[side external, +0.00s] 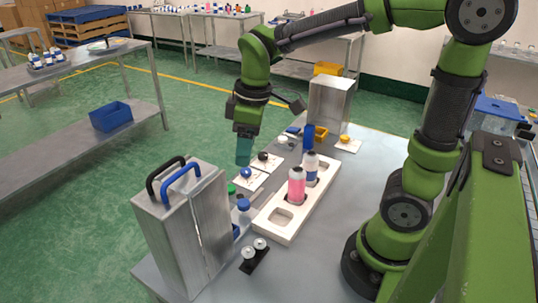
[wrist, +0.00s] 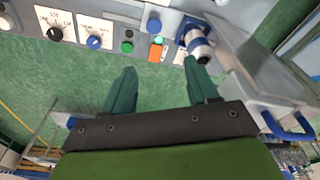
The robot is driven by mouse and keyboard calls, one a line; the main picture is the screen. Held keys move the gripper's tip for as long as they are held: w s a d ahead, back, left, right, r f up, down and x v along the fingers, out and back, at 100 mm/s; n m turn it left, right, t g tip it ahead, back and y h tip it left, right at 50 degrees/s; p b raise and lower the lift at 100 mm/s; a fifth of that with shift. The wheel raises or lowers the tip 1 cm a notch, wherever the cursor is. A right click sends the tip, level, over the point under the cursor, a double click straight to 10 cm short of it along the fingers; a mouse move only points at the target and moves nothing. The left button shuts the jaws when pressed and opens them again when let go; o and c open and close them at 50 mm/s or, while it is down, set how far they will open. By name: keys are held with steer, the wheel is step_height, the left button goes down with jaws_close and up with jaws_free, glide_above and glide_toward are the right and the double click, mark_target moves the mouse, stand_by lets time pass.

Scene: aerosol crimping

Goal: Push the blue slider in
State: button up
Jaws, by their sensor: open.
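My gripper (side external: 243,152) hangs over the table's far edge with its teal fingers pointing down, above the dial plates. In the wrist view my gripper (wrist: 163,78) is open, with nothing between the fingers. A small blue part (side external: 236,232) shows low beside the near metal box, partly hidden by it and by a blue-capped bottle (side external: 243,209). In the wrist view a blue part (wrist: 185,28) lies next to the bottle (wrist: 196,45), beyond the right fingertip. I cannot tell for sure that this is the slider. The gripper is apart from it.
The near metal box (side external: 180,225) has black and blue handles. A blue knob (side external: 246,173) and a black knob (side external: 263,157) sit on white plates. A pale tray (side external: 265,224) holds a pink bottle (side external: 297,186). Another metal box (side external: 330,101) stands at the back. Green floor lies beyond the table.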

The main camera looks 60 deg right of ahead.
mark_target(244, 202)
steer(key=f+n, duration=0.2)
steer(key=f, duration=0.3)
steer(key=w+f+n+g, duration=0.1)
steer(key=f+n, duration=0.2)
steer(key=f, duration=0.3)
steer(key=w+f+n, duration=0.1)
steer(key=f+n, duration=0.1)
steer(key=f, duration=0.3)
steer(key=shift+d+f+g+h, duration=0.15)
steer(key=shift+d+g+h, duration=0.15)
steer(key=shift+h, duration=0.1)
jaws_close()
